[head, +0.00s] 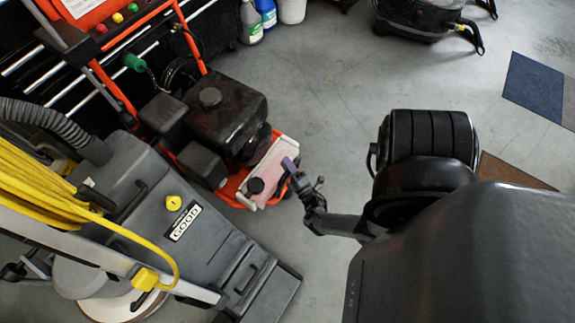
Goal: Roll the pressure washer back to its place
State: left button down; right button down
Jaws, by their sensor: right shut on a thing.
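The pressure washer has an orange-red frame, a dark engine (228,115) and a pale, pinkish tank (268,172) at its near end. It stands upright on the grey floor, left of the middle of the head view. Its panel with coloured nozzles is at the top left. My right gripper (291,170) reaches in from the right and is shut at the right edge of the tank end, on the pressure washer. The exact grip point is small and partly hidden by the fingers. My left gripper is not in view.
A grey floor machine (225,245) with yellow cord stands close at the lower left. A black tool cabinet (70,75) is behind the washer. Bottles (250,20) and a white bucket stand at the top. A black vacuum (415,18) and blue mat (535,85) are right; the floor between is clear.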

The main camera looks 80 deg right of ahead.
jog(key=c, duration=1.2)
grip_release()
jog(key=shift+w, duration=0.1)
jog(key=shift+o, duration=1.2)
jog(key=shift+w, duration=0.15)
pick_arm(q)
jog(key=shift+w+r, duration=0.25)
pick_arm(e)
jog(key=v, duration=1)
jog(key=shift+a+f, duration=0.15)
jog(key=shift+a, duration=0.15)
